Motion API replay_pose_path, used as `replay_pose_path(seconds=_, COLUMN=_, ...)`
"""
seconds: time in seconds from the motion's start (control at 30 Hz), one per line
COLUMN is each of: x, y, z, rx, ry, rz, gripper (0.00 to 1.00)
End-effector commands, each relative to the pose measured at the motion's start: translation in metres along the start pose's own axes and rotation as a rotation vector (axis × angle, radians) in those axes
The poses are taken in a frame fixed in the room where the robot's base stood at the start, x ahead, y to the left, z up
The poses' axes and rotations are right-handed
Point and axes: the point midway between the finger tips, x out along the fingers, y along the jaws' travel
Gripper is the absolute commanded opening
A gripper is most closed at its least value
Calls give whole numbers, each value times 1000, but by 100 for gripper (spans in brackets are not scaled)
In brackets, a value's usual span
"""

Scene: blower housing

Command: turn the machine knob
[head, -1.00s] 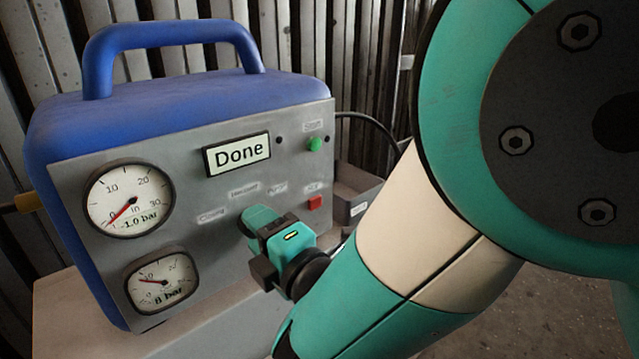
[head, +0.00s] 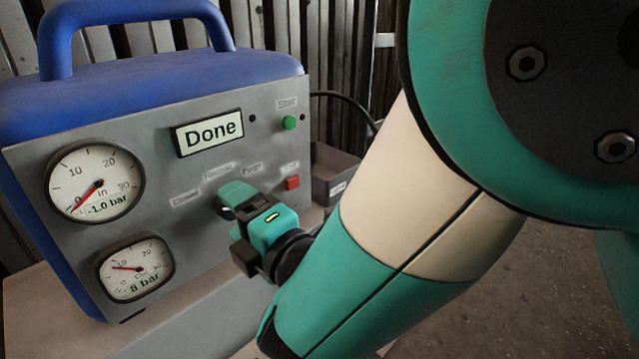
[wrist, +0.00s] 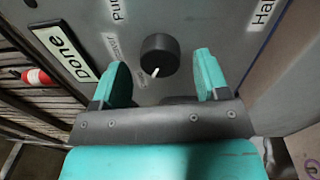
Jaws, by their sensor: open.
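The machine (head: 150,160) is a blue box with a grey front panel on a pale table. Its black round knob (wrist: 160,54) with a white pointer line shows in the wrist view, between labels on the panel. The pointer aims toward the lower left of that view. My gripper (wrist: 160,80) is open, with one teal finger on each side of the knob in that view. I cannot tell whether the fingers touch it. In the head view my gripper (head: 238,198) is in front of the panel and hides the knob. The display (head: 210,133) reads "Done".
Two gauges, an upper one (head: 95,182) at -1.0 bar and a lower one (head: 137,268) at 8 bar, are on the panel's left. A green Start button (head: 289,123) and a red button (head: 292,183) are on the right. A grey bin (head: 334,172) stands beside the machine.

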Motion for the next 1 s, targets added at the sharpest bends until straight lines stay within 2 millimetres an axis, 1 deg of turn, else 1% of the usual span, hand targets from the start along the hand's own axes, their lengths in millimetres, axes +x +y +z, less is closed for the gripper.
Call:
replay_pose_path(seconds=0.03, x=-7, y=-7, z=-1, rx=-1, ry=1, rz=1, gripper=68)
replay_pose_path(seconds=0.1, x=-17, y=-9, z=-1, rx=-1, ry=1, rz=2, gripper=68)
replay_pose_path(seconds=0.27, x=-46, y=-10, z=-1, rx=1, ry=2, rz=3, gripper=68)
replay_pose_path(seconds=0.43, x=-82, y=-10, z=-1, rx=0, ry=2, rz=4, gripper=68)
replay_pose_path(seconds=0.5, x=-86, y=-5, z=3, rx=7, ry=-12, rz=9, gripper=68)
replay_pose_path(seconds=0.63, x=-98, y=-5, z=4, rx=7, ry=-15, rz=7, gripper=68)
replay_pose_path(seconds=0.73, x=-108, y=-5, z=1, rx=5, ry=-3, rz=9, gripper=68)
replay_pose_path(seconds=0.8, x=-112, y=-8, z=3, rx=9, ry=-15, rz=9, gripper=68)
replay_pose_path(seconds=1.0, x=-128, y=-9, z=4, rx=11, ry=-19, rz=8, gripper=68)
